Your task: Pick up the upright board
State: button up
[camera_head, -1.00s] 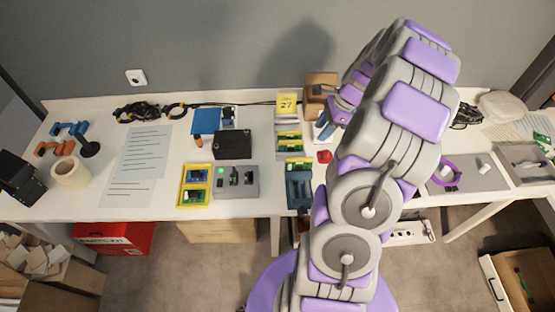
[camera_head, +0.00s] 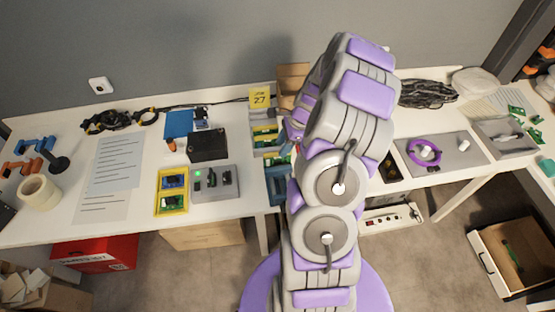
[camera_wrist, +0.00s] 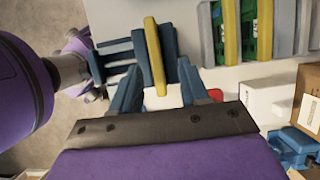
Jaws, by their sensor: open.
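The upright board (camera_wrist: 154,56) shows in the wrist view as a narrow yellow edge seen nearly from above. It stands at a blue slotted rack (camera_wrist: 112,45), which also shows on the table in the head view (camera_head: 276,188). My gripper (camera_wrist: 159,78) is open, with one blue-grey finger on each side of the board's near end. I see a gap on the right; whether the left finger touches the board or rack I cannot tell. The board's lower part is hidden.
Trays with green boards and yellow strips (camera_wrist: 221,36) lie right of the rack in the wrist view. A red object (camera_wrist: 215,95) is by the right finger. Cardboard boxes (camera_wrist: 300,100) stand farther right. In the head view, a grey device (camera_head: 214,182) stands left of the rack.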

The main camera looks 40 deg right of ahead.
aim_at(277, 153)
jog(key=b+x, duration=0.1)
jog(key=x, duration=0.3)
jog(key=shift+a+f+b, duration=0.25)
jog(key=shift+a+b, duration=0.05)
jog(key=shift+a+r, duration=0.1)
jog(key=shift+a, duration=0.25)
jog(key=shift+d, duration=0.15)
jog(key=shift+d, duration=0.5)
jog(key=shift+a+f+p, duration=0.2)
jog(key=shift+a+p, duration=0.3)
jog(key=shift+d+f, duration=0.15)
jog(key=shift+d, duration=0.2)
jog(key=shift+c, duration=0.2)
